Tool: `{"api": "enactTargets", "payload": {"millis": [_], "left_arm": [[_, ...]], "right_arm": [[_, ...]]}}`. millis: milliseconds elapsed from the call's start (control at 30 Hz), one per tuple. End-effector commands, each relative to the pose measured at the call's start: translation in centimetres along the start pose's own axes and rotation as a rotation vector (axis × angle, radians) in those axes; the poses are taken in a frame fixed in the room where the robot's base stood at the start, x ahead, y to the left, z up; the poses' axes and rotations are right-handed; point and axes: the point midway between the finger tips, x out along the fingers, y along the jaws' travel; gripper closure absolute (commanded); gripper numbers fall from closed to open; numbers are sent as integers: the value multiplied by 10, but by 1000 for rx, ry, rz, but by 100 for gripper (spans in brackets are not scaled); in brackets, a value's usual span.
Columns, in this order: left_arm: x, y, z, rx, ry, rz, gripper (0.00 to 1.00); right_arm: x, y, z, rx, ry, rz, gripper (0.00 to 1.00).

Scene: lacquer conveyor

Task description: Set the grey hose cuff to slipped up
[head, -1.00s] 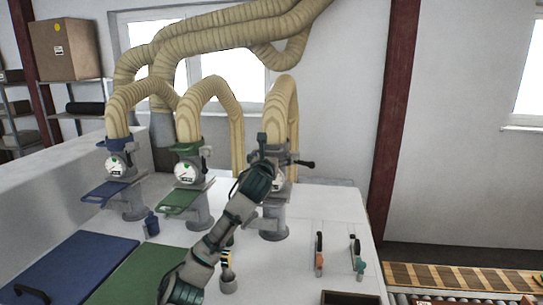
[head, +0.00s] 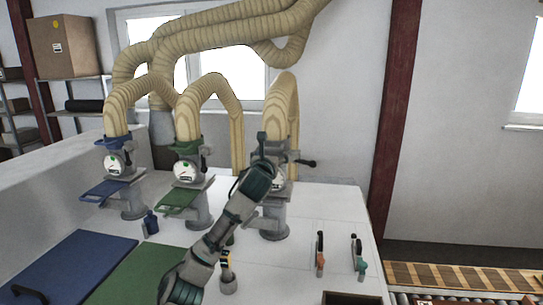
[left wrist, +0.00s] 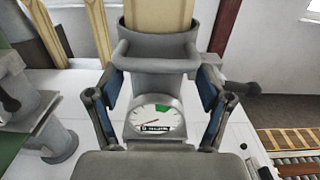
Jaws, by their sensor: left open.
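The grey hose cuff (left wrist: 158,52) is a thick grey collar at the lower end of the tan hose (left wrist: 158,15) in the left wrist view. A grey pipe and a round dial gauge (left wrist: 155,120) with a green mark show below it. In the head view this is the rightmost hose station, and my arm partly hides it. My left gripper (head: 268,155) is in front of it. In the left wrist view the left gripper (left wrist: 160,92) is open, one blue-padded finger on each side of the pipe, just below the cuff. Contact cannot be told. My right gripper is not in view.
Blue (head: 118,142) and green (head: 186,146) hose stations stand to the left. A black-knobbed lever (head: 306,163) sticks out to the right of the grey station. Two hand tools (head: 320,254) lie on the white table at right. A roller conveyor (head: 470,281) is beyond the table's right edge.

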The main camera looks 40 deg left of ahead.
Motion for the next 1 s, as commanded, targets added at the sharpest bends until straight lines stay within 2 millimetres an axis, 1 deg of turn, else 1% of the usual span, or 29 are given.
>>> {"api": "enactTargets", "payload": {"millis": [167,333,467,567,800,900,1000], "left_arm": [[1,-1,0,0,0,0,3],[0,-3,0,1,0,-1,3],[-9,-4,1,4,-2,-1,3],[-24,-3,1,4,-4,-1,3],[-76,4,-1,1,-1,-1,3],[-93,6,-3,-1,1,1,3],[-105,6,-4,-2,4,0,3]], "right_arm": [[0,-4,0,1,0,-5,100],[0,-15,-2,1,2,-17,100],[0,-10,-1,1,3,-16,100],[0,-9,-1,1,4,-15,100],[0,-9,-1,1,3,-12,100],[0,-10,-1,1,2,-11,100],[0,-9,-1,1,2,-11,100]]}}
